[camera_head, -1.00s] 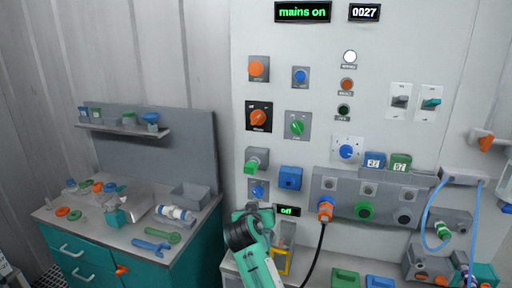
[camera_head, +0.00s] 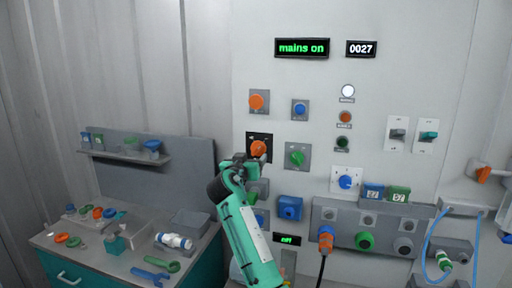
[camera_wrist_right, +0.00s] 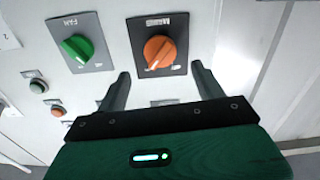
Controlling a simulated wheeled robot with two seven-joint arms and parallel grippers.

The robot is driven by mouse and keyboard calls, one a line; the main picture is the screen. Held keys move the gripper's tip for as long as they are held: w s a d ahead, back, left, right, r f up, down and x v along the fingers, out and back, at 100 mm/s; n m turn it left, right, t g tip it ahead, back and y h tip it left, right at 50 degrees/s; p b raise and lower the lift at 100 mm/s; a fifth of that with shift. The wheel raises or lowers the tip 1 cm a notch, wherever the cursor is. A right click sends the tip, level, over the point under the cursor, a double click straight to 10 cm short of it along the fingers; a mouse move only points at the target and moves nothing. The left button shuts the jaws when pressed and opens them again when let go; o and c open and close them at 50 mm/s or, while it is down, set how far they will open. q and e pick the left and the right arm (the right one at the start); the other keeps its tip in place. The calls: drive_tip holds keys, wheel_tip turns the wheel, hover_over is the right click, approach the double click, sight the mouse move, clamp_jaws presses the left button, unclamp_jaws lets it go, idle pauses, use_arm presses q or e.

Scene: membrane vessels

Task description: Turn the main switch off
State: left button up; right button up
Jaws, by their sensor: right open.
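The main switch is an orange rotary knob (camera_head: 258,148) on a black square plate on the wall panel. It also shows in the right wrist view as an orange knob (camera_wrist_right: 159,52), with its plate ahead of my fingers. The display above (camera_head: 302,48) reads "mains on". My right gripper (camera_head: 254,160) is just below and in front of the knob. In the right wrist view the gripper (camera_wrist_right: 160,85) is open, its two fingers apart and empty, short of the knob. My left gripper is not in view.
A bench (camera_head: 100,256) with loose parts stands at the left.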

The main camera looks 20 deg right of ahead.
sight(256, 151)
drive_tip(key=p+x, duration=0.2)
drive_tip(key=x, duration=0.4)
drive_tip(key=shift+w+d, duration=0.25)
drive_tip(key=shift+w, duration=0.05)
drive_tip(key=c, duration=1)
